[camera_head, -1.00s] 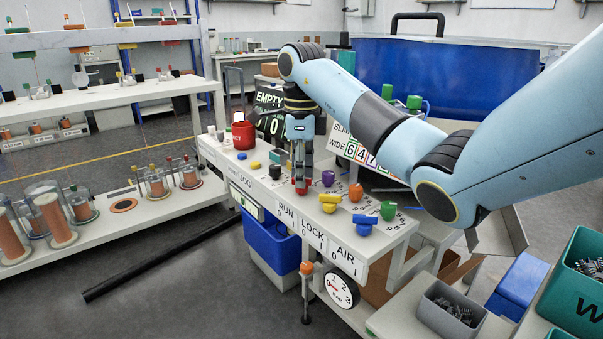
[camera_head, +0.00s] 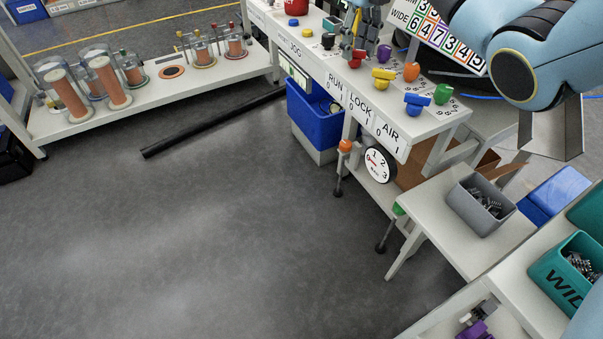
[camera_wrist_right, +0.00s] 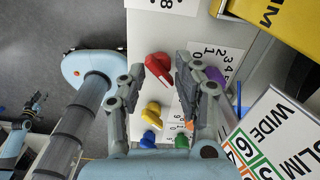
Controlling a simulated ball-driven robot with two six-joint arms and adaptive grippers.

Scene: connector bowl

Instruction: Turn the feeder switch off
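The red switch knob (camera_head: 354,57) stands on the white bench above the RUN label (camera_head: 335,88). It also shows in the right wrist view (camera_wrist_right: 158,68). A yellow knob (camera_head: 383,75) is above LOCK (camera_head: 360,108) and a blue knob (camera_head: 417,99) above AIR (camera_head: 389,136). No label in view reads feeder. My right gripper (camera_wrist_right: 160,64) is open, its fingers apart on either side of the red knob; I cannot tell if they touch it. In the head view it is at the red knob, partly cropped. A dark, small gripper shape (camera_wrist_right: 36,103), apparently my left, shows in the right wrist view.
Purple (camera_head: 384,52), orange (camera_head: 411,72) and green (camera_head: 442,94) knobs stand behind the front row. A blue bin (camera_head: 318,115) is under the bench. A grey bin (camera_head: 480,208) is on a low table at right.

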